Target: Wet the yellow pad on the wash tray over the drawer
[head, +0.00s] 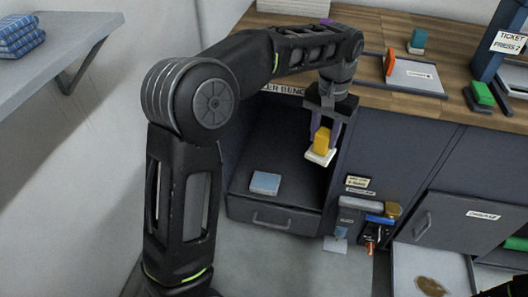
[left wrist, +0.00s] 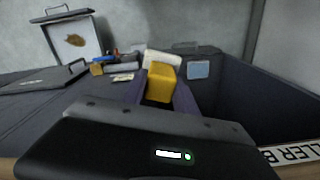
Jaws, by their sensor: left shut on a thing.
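A yellow block with a white base, which I take for the yellow pad (head: 321,140), is between the fingers of my left gripper (head: 322,133). The gripper is shut on its yellow part and points down, with the white base lowest. It hangs over the right side of an open dark drawer (head: 275,218). In the left wrist view the yellow pad (left wrist: 160,82) is between the fingers, and its white base (left wrist: 163,58) shows at the far end. A light blue block (head: 265,183) lies in the drawer, left of the pad and apart from it. I cannot single out a wash tray.
A wooden counter (head: 450,95) holds a white board, a teal block and a green block. Right of the drawer is a rack of small tools (head: 368,210). A pale tray with a brown patch (head: 405,262) is at lower right. Folded blue cloths (head: 18,38) lie on a shelf.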

